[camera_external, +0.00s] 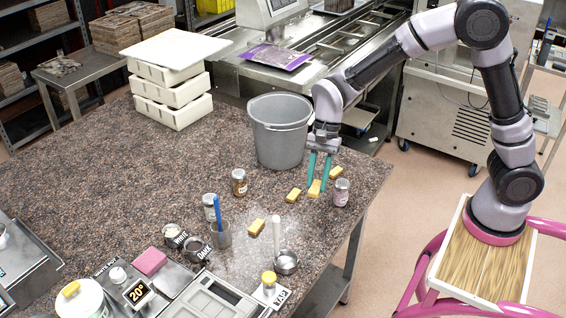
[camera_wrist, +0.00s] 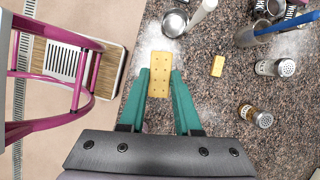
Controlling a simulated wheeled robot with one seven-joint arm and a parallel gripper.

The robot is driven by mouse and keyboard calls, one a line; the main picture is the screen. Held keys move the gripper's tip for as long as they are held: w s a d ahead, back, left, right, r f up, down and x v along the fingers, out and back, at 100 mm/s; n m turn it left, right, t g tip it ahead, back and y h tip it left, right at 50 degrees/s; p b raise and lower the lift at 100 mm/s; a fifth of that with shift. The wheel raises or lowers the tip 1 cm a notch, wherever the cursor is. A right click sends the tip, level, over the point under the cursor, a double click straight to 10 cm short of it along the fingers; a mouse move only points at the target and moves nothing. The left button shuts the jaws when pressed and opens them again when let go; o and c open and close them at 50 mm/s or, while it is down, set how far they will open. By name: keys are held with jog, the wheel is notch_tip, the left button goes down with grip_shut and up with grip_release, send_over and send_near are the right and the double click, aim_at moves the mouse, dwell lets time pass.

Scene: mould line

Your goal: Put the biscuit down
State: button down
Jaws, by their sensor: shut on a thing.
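My gripper (camera_external: 315,185) has green fingers pointing down over the right part of the speckled table. It is shut on a yellow biscuit (camera_external: 315,187). In the wrist view the held biscuit (camera_wrist: 159,82) is rectangular, dotted with holes, and sits between the fingertips (camera_wrist: 160,85). I cannot tell whether it touches the table. A loose biscuit (camera_wrist: 217,66) also shows in the wrist view.
A pink-labelled jar (camera_external: 342,193) stands just right of the gripper. A grey bucket (camera_external: 278,135) stands behind it. A brown jar (camera_external: 239,183), a small metal pan (camera_external: 286,263) and white tubs (camera_external: 172,110) are on the table (camera_external: 100,180). The table's right edge is close.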

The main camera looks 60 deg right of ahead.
aim_at(317, 184)
notch_tip(317, 184, up, 10)
jog(key=w+d+m+t+h, duration=0.3)
jog(key=w+d+m+h, duration=0.6)
jog(key=w+d+m, duration=2.3)
jog(key=shift+m, duration=0.9)
jog(key=a+f, duration=0.1)
jog(key=f, duration=0.8)
jog(key=s+f, duration=0.1)
jog(key=f, duration=0.9)
jog(key=s+a+f, duration=0.1)
jog(key=f, duration=0.8)
jog(key=shift+a+f, duration=0.2)
jog(key=shift+a, duration=0.1)
jog(key=shift+f+g+y, duration=0.1)
jog(key=shift+g+y, duration=0.2)
jog(key=c, duration=0.6)
grip_release()
